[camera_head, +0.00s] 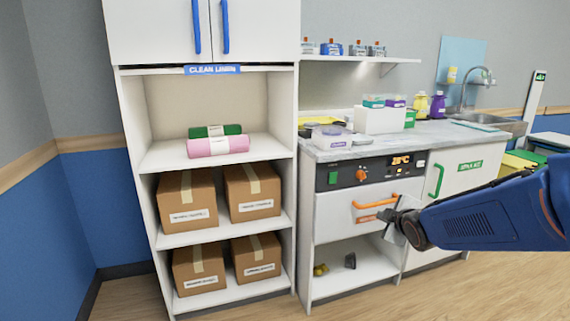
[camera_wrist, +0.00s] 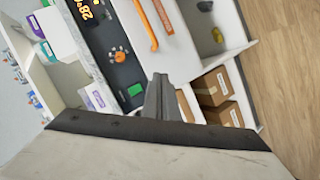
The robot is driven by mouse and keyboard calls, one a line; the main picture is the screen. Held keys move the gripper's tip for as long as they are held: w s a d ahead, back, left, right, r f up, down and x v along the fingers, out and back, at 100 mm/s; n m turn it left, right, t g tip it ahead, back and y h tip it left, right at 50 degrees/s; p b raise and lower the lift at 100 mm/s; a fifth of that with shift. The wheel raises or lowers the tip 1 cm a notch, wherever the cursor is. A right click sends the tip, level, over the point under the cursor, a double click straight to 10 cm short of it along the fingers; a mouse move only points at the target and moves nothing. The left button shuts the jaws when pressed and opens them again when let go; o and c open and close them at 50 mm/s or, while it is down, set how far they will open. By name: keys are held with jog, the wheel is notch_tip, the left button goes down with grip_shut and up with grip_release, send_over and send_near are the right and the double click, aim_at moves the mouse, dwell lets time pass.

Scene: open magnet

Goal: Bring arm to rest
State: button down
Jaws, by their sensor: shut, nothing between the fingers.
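My arm reaches in from the right in the head view, and my gripper (camera_head: 402,225) is in front of the white drawer (camera_head: 338,212) under the counter. In the wrist view my gripper (camera_wrist: 160,98) shows its grey fingers shut together with nothing between them. The drawer has an orange handle (camera_head: 375,201), which also shows in the wrist view (camera_wrist: 147,22). The drawer front looks closed. I cannot tell whether the gripper touches the drawer.
A black control panel (camera_head: 372,169) sits above the drawer, and an open shelf (camera_head: 345,277) with small items lies below it. A tall shelf unit (camera_head: 222,227) with several cardboard boxes stands on the left. Bare wooden floor (camera_head: 470,290) lies in front.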

jog(key=s+f+m+g, duration=0.1)
jog(key=s+m+g, duration=0.3)
jog(key=s, duration=1.4)
jog(key=s+a+f+m+g, duration=0.1)
jog(key=s+m, duration=0.7)
jog(key=s, duration=1)
jog(key=f+g, duration=0.1)
jog(key=g, duration=0.1)
jog(key=shift+a+m+g, duration=0.3)
jog(key=shift+m+g, duration=0.1)
jog(key=shift+w, duration=0.1)
